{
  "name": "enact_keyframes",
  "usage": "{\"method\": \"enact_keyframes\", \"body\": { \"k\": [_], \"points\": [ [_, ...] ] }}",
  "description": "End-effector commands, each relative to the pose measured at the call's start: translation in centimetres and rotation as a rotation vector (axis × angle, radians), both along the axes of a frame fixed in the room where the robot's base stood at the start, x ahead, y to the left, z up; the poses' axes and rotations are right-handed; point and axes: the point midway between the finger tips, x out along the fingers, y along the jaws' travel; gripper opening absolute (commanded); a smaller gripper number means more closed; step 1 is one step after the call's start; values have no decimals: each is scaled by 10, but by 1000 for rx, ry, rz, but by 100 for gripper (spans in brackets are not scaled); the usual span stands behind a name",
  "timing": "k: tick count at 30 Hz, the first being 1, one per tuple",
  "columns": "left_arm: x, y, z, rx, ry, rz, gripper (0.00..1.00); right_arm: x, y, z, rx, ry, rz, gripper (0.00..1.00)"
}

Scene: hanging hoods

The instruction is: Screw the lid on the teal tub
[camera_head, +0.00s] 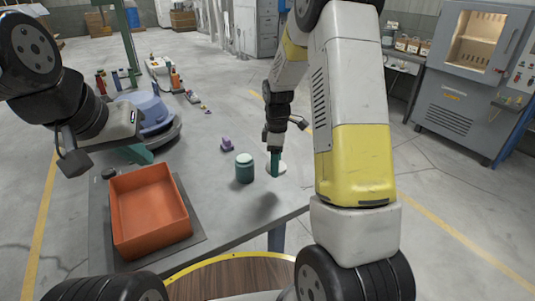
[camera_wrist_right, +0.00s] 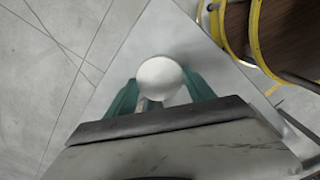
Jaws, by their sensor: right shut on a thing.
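The teal tub (camera_head: 244,172) stands upright on the grey table, right of the orange tray, with a paler top. Whether that top is an open neck cannot be told. My right gripper (camera_head: 275,163) points down just right of the tub, apart from it. Its teal fingers are shut on a white round disc (camera_head: 282,169), which looks like the lid. In the right wrist view the disc (camera_wrist_right: 160,78) sits between the fingertips (camera_wrist_right: 155,95). My left gripper (camera_head: 139,153) is over the table's left side, behind the tray; its fingers are partly hidden and their opening is unclear.
An orange tray (camera_head: 150,212) sits on a dark mat at the table's front left. A small purple object (camera_head: 227,145) lies behind the tub. A blue rounded item (camera_head: 153,113) and several bottles are farther back. The table's right edge is close to my right gripper.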

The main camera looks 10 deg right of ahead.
Motion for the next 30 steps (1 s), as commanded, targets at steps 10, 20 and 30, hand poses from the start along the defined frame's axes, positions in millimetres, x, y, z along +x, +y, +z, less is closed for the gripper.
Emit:
{"method": "enact_keyframes", "body": {
  "k": [10,20,30],
  "points": [
    [0,0,0,0,0,0,0,-13,2,-10,-2,2,-295,24],
    [0,0,0,0,0,0,0,-41,8,-29,-1,0,-1002,24],
    [0,0,0,0,0,0,0,-51,10,-35,0,0,-1249,24]
  ]
}}
